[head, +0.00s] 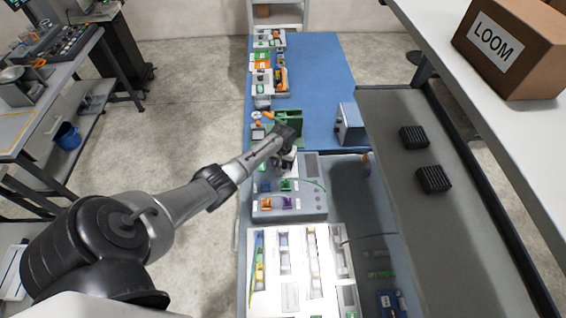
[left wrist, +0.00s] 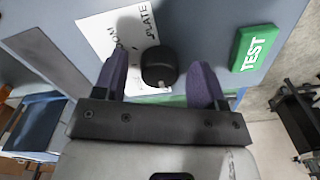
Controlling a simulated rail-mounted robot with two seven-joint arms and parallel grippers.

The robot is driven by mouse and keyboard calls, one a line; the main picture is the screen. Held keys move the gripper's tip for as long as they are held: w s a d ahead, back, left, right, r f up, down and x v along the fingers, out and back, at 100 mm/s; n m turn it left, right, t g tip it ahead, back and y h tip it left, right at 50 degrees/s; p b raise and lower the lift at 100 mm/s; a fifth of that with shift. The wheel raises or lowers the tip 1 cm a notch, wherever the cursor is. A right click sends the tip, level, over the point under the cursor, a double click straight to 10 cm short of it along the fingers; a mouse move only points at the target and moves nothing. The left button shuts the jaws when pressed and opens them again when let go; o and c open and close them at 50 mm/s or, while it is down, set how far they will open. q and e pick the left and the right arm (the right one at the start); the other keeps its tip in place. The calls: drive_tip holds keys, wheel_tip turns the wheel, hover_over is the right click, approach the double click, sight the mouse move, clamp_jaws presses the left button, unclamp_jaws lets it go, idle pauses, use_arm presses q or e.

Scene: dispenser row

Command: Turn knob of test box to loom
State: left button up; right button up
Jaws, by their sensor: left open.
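The test box is the grey unit (head: 318,205) on the bench in the head view; its face (left wrist: 200,25) fills the upper left wrist view. A round black knob (left wrist: 159,65) stands on it, with a small pale mark at its lower edge. Behind it is a white label (left wrist: 100,32) reading "PLATE" and a second word, partly hidden by a finger, that looks like "LOOM". A green "TEST" block (left wrist: 255,48) is to the right. My left gripper (left wrist: 160,82) is open, its two purple-grey fingers either side of the knob, with gaps visible. It hides the knob in the head view (head: 288,162).
A green fixture (head: 290,116) stands just behind the gripper. A white tray (head: 290,295) of parts is nearer. A carton marked "LOOM" (head: 515,45) sits on the right shelf.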

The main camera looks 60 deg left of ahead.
use_arm(q)
drive_tip(key=shift+c, duration=0.3)
drive_tip(key=c, duration=0.9)
drive_tip(key=shift+o, duration=0.2)
